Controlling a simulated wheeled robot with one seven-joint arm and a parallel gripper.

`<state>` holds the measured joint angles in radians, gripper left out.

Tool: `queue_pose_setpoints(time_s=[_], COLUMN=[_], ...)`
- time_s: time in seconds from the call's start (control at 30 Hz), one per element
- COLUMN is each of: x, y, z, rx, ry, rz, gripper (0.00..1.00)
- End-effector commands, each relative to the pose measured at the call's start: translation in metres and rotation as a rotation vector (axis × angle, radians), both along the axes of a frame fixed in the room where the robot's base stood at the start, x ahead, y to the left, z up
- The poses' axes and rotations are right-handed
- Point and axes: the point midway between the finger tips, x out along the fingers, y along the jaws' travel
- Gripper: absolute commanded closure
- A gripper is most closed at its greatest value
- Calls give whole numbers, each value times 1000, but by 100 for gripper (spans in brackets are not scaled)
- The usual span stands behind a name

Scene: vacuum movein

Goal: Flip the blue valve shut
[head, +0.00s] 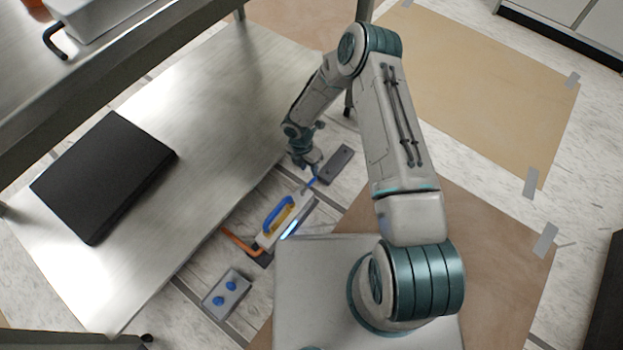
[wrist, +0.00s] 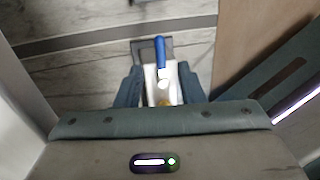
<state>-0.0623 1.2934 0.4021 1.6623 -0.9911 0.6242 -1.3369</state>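The blue valve (wrist: 160,50) shows in the wrist view as a short, straight blue lever on a white body (wrist: 152,88). It points up the picture, between and just beyond my fingertips. In the head view a small blue piece (head: 313,181), which looks like this lever, lies just below my gripper (head: 306,163). In the wrist view my gripper (wrist: 160,86) is open, one finger on each side of the white body. I cannot tell whether either finger touches it. My palm hides the lower part of the body.
A grey box with blue knobs (head: 227,293) and a dark grey block (head: 340,164) are nearby. A metal shelf (head: 205,110) bearing a black case (head: 103,175) borders the left.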

Motion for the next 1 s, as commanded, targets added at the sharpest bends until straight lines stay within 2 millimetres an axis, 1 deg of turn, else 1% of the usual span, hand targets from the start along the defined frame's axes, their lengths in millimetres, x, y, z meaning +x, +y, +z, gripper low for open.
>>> queue_pose_setpoints(time_s=[0.03, 0.1, 0.2, 0.3, 0.43, 0.7, 0.73, 0.83, 0.87, 1.0], x=[-2, -4, -5, -6, -7, -7, -7, -7, -7, -7], y=[-2, -4, -6, -8, -9, -9, -9, -9, -9, -9], z=[-15, -28, -42, -51, -57, -57, -57, -57, -57, -57], rx=[0, -2, -1, 0, -1, -1, -1, -1, -1, -1], ry=[2, 3, 0, 0, -1, -1, -1, -1, -1, -1], rz=[1, 1, -1, 0, -1, -1, -1, -1, -1, -1], gripper=[65, 65, 65, 65, 65, 65, 68, 96, 100, 100])
